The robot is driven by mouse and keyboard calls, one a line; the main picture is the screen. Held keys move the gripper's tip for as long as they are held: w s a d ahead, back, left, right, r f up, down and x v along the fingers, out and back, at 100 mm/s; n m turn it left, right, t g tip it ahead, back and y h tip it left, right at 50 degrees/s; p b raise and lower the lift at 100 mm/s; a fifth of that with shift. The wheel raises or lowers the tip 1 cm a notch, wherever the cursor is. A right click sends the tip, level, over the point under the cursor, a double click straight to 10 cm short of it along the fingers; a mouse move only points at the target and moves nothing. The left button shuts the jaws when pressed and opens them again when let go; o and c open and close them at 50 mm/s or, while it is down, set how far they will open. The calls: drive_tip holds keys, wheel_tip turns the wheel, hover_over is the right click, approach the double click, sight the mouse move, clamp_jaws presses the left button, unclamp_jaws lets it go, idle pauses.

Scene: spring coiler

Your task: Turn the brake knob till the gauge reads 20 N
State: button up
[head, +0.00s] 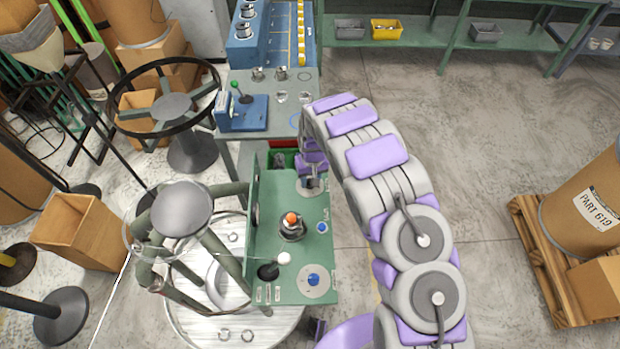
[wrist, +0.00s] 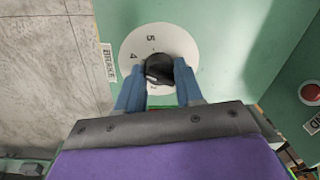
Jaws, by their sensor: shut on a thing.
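The brake knob (wrist: 158,69) is black and sits on a round white dial (wrist: 131,48) with numbers, of which 4 and 5 show. A label reading BRAKE (wrist: 108,62) is beside the dial. My gripper (wrist: 160,85) has its two blue fingers on either side of the knob, shut on it. In the head view, my gripper (head: 312,183) is over the far end of the green panel (head: 265,215), and the knob there is mostly hidden by it. I cannot make out a gauge reading in either view.
The panel also carries an orange-topped knob (head: 292,219), a blue button (head: 322,228), a blue knob (head: 313,280) and a white-balled lever (head: 284,258). A red button (wrist: 310,92) shows at the wrist view's right.

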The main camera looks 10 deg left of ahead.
drive_tip(key=shift+s+f, duration=0.2)
drive_tip(key=o, duration=0.7)
drive_tip(key=shift+c, duration=0.2)
drive_tip(key=o, duration=0.4)
drive_tip(key=shift+w, duration=0.15)
drive_tip(key=shift+c, duration=0.2)
drive_tip(key=shift+r, duration=0.1)
wheel_tip(320, 180, up, 17)
drive_tip(key=p, duration=0.1)
drive_tip(key=shift+w+d, duration=0.4)
drive_tip(key=shift+r, duration=0.1)
